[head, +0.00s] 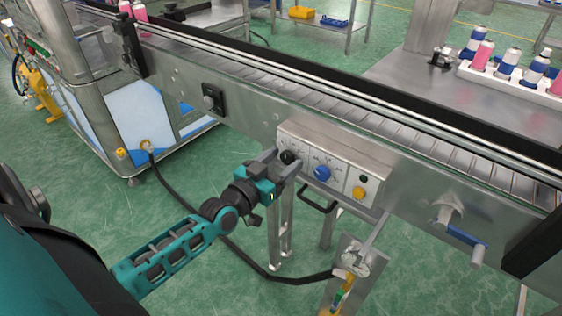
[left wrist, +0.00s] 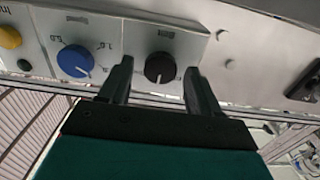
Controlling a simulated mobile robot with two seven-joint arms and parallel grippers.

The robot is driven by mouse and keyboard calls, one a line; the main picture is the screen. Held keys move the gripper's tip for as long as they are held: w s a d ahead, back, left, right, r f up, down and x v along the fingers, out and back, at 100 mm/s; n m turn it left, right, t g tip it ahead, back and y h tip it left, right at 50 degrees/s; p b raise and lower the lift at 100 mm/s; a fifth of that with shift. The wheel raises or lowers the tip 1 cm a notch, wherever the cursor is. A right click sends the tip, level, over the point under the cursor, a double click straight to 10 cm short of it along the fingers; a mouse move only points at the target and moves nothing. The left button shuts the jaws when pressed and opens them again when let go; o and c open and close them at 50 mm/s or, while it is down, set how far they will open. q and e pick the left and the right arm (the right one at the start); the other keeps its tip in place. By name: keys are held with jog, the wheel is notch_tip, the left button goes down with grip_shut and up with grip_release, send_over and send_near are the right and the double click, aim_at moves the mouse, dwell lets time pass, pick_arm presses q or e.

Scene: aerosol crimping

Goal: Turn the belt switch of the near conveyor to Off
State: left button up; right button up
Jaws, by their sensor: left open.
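The control box (head: 335,178) is mounted on the side of the near conveyor (head: 260,110). It carries a black rotary knob (head: 288,157), a blue knob (head: 322,173) and a yellow button (head: 358,192). In the left wrist view the black knob (left wrist: 159,67) lies between the two fingertips, with a gap on both sides; its labels are too small to read. The blue knob (left wrist: 75,61) is left of the fingers there. My left gripper (head: 285,166) is open at the black knob; it shows in the wrist view (left wrist: 160,80) too. My right gripper is not seen.
A black cable (head: 215,235) runs near the floor below my arm. Pink and white cans (head: 482,55) stand at the back right.

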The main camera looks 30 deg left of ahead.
pick_arm(q)
jog(key=shift+c, duration=0.2)
jog(key=c, duration=1)
jog(key=shift+n, duration=0.3)
jog(key=shift+r+n+p, duration=0.1)
jog(key=shift+n+p, duration=0.25)
jog(key=shift+n, duration=0.25)
jog(key=shift+n+p, duration=0.3)
jog(key=shift+n, duration=0.9)
jog(key=n, duration=0.5)
jog(key=shift+a+n, duration=0.1)
jog(key=shift+n, duration=0.2)
